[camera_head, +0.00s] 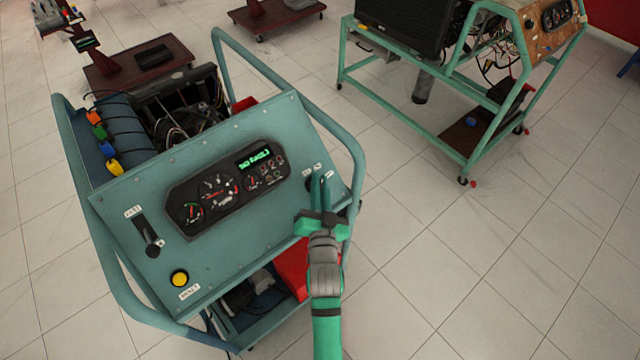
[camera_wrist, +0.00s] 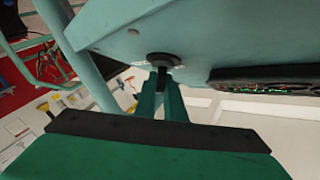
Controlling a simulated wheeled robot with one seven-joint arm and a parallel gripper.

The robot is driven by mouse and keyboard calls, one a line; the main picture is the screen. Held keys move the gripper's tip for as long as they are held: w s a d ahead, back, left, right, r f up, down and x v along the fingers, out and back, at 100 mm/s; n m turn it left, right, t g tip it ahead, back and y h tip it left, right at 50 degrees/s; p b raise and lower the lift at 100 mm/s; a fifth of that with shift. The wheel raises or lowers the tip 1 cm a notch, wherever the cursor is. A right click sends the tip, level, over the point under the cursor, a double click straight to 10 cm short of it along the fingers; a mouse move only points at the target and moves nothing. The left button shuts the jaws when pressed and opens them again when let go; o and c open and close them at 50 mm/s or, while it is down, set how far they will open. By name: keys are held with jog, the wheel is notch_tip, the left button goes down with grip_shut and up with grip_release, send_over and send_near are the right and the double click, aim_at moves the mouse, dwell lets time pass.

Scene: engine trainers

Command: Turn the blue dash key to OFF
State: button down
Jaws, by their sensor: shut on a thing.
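The blue-green dash panel (camera_head: 240,135) of the engine trainer faces me in the head view. My gripper (camera_head: 320,185) is at the panel's right side, over the key switch. In the wrist view my gripper's two green fingers (camera_wrist: 160,92) are shut on the dash key (camera_wrist: 161,76), of which a dark strip shows between them. Its round black switch base (camera_wrist: 163,60) sits on the panel just beyond the fingertips. The key's blue colour and its exact turn angle cannot be made out, and my fingers partly cover the labels by the switch.
The gauge cluster (camera_head: 228,187) with a lit green display lies left of my gripper. A throttle lever (camera_head: 149,238) and a yellow button (camera_head: 180,278) are at the panel's left. A tubular frame rail (camera_head: 345,135) runs close on the right. Open tiled floor (camera_head: 450,240) lies beyond.

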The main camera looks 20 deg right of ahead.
jog(key=shift+a+f+n+t+y, duration=0.1)
jog(key=shift+n+t+y, duration=0.35)
jog(key=shift+n+y, duration=0.8)
jog(key=shift+f+n+t+y, duration=0.1)
jog(key=shift+n+t+y, duration=0.35)
jog(key=shift+n+y, duration=0.75)
jog(key=shift+d+n+g+y, duration=0.1)
jog(key=shift+n+g+y, duration=0.1)
jog(key=shift+n+y, duration=1.75)
jog(key=shift+d+n+g+y, duration=0.1)
jog(key=shift+n+g+y, duration=0.1)
jog(key=shift+n+y, duration=1.65)
jog(key=c, duration=1.9)
grip_release()
jog(key=shift+n+h, duration=0.25)
jog(key=shift+o, duration=0.3)
jog(key=shift+r, duration=0.1)
jog(key=v, duration=1)
jog(key=shift+s, duration=0.4)
jog(key=shift+d, duration=0.1)
